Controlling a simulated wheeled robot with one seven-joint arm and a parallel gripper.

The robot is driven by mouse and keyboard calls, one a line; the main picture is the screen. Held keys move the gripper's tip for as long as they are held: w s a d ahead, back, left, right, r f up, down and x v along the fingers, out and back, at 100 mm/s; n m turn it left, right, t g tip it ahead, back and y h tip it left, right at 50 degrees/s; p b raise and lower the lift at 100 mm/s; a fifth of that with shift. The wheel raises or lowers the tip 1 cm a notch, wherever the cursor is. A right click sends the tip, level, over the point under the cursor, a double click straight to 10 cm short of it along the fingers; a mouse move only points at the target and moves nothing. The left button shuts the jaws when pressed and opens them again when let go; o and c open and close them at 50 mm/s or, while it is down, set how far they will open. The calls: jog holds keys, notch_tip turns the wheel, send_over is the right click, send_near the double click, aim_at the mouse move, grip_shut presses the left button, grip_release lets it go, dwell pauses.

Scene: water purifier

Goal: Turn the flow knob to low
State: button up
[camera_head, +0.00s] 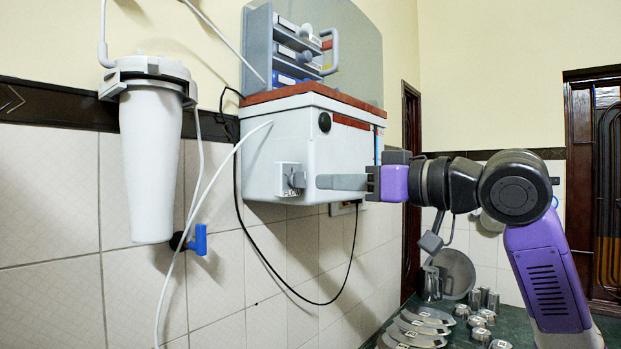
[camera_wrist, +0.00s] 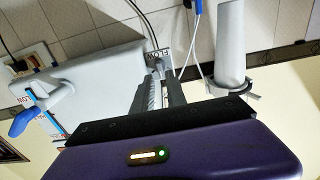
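The flow knob (camera_head: 297,180) is a small grey knob on a square plate on the side of the white water purifier (camera_head: 265,158). A "FLOW" label sits under it. My gripper (camera_head: 319,182) is level with the knob, just to its right in the head view, with a small gap seeming to remain. In the wrist view the knob (camera_wrist: 158,64) shows beyond the fingertips of my gripper (camera_wrist: 162,82), next to the upside-down label. The two fingers are apart with nothing held between them. The knob's exact setting is too small to read.
A white filter cylinder (camera_head: 150,165) hangs on the tiled wall at left, with a blue valve (camera_head: 198,241) beside it. A white hose and black cable hang near the purifier. A blue-handled tap (camera_wrist: 28,120) shows in the wrist view. Metal kitchenware lies on the green counter (camera_head: 470,333).

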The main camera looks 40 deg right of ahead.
aim_at(305, 181)
jog(key=shift+w+a+p, duration=0.25)
jog(key=shift+w+p, duration=0.05)
jog(key=shift+w, duration=1)
jog(key=shift+w+a+p, duration=0.25)
jog(key=shift+w+p, duration=0.05)
jog(key=shift+w, duration=1)
grip_shut()
